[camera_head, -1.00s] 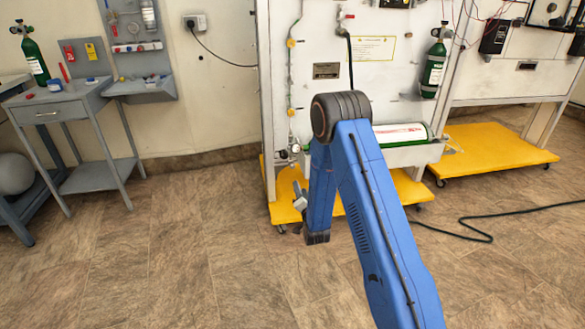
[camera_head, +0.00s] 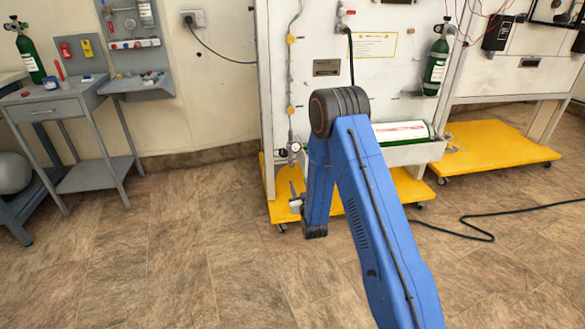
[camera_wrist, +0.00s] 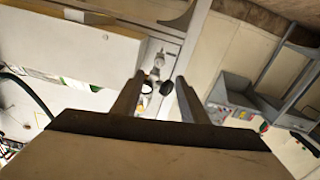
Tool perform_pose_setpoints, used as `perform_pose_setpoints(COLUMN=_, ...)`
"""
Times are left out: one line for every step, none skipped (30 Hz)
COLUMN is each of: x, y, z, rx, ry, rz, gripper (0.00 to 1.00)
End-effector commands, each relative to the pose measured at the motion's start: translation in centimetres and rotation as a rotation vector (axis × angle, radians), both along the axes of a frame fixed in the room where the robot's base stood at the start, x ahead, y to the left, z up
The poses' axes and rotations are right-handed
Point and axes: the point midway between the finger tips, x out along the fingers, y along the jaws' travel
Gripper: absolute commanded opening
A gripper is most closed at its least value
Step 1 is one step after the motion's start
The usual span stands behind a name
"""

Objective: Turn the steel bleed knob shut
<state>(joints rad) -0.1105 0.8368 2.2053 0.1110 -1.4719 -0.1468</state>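My gripper (camera_wrist: 158,92) is open and empty in the wrist view, with one finger on each side of a small valve fitting (camera_wrist: 158,62). A round white-faced gauge (camera_wrist: 147,87) and a dark round knob (camera_wrist: 166,88) show between the fingers. Bright steel parts sit just beyond them, but I cannot tell for sure which is the steel bleed knob. In the head view the gauge (camera_head: 295,147) sits low on the panel's left edge. My gripper (camera_head: 295,195) shows partly below it, behind my blue arm. No contact with the fitting is visible.
The white panel stands on a yellow wheeled base (camera_head: 408,186). A green and white cylinder (camera_head: 402,132) lies in a tray to the right of the gauge. A grey side table (camera_head: 55,105) stands at left. A dark hose (camera_head: 455,232) lies on the floor at right.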

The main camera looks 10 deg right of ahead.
Motion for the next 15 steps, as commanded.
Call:
perform_pose_setpoints(x=0.9, y=0.0, z=0.0, rx=0.001, ry=-0.001, rz=-0.001, gripper=0.40)
perform_pose_setpoints(x=1.4, y=0.0, z=0.0, rx=0.001, ry=-0.002, rz=-0.001, gripper=0.40)
perform_pose_setpoints(x=2.2, y=0.0, z=0.0, rx=0.001, ry=-0.002, rz=0.000, gripper=0.40)
perform_pose_setpoints(x=2.7, y=0.0, z=0.0, rx=0.001, ry=-0.001, rz=0.000, gripper=0.40)
perform_pose_setpoints(x=3.2, y=0.0, z=0.0, rx=0.001, ry=-0.002, rz=-0.001, gripper=0.40)
perform_pose_setpoints(x=3.9, y=0.0, z=0.0, rx=0.001, ry=-0.001, rz=0.000, gripper=0.40)
perform_pose_setpoints(x=4.5, y=0.0, z=0.0, rx=0.001, ry=-0.001, rz=0.000, gripper=0.40)
perform_pose_setpoints(x=5.0, y=0.0, z=0.0, rx=0.001, ry=-0.002, rz=0.000, gripper=0.40)
perform_pose_setpoints(x=5.7, y=0.0, z=0.0, rx=0.001, ry=-0.002, rz=0.000, gripper=0.40)
perform_pose_setpoints(x=6.3, y=0.0, z=0.1, rx=0.001, ry=-0.002, rz=0.000, gripper=0.40)
perform_pose_setpoints(x=6.8, y=0.0, z=0.0, rx=0.001, ry=-0.002, rz=0.000, gripper=0.40)
perform_pose_setpoints(x=7.5, y=0.0, z=0.0, rx=0.001, ry=-0.002, rz=0.000, gripper=0.40)
perform_pose_setpoints(x=8.0, y=0.0, z=0.0, rx=0.001, ry=-0.001, rz=0.000, gripper=0.40)
perform_pose_setpoints(x=8.5, y=0.0, z=0.0, rx=0.001, ry=-0.001, rz=0.000, gripper=0.40)
perform_pose_setpoints(x=9.2, y=0.0, z=0.0, rx=0.001, ry=-0.001, rz=0.000, gripper=0.40)
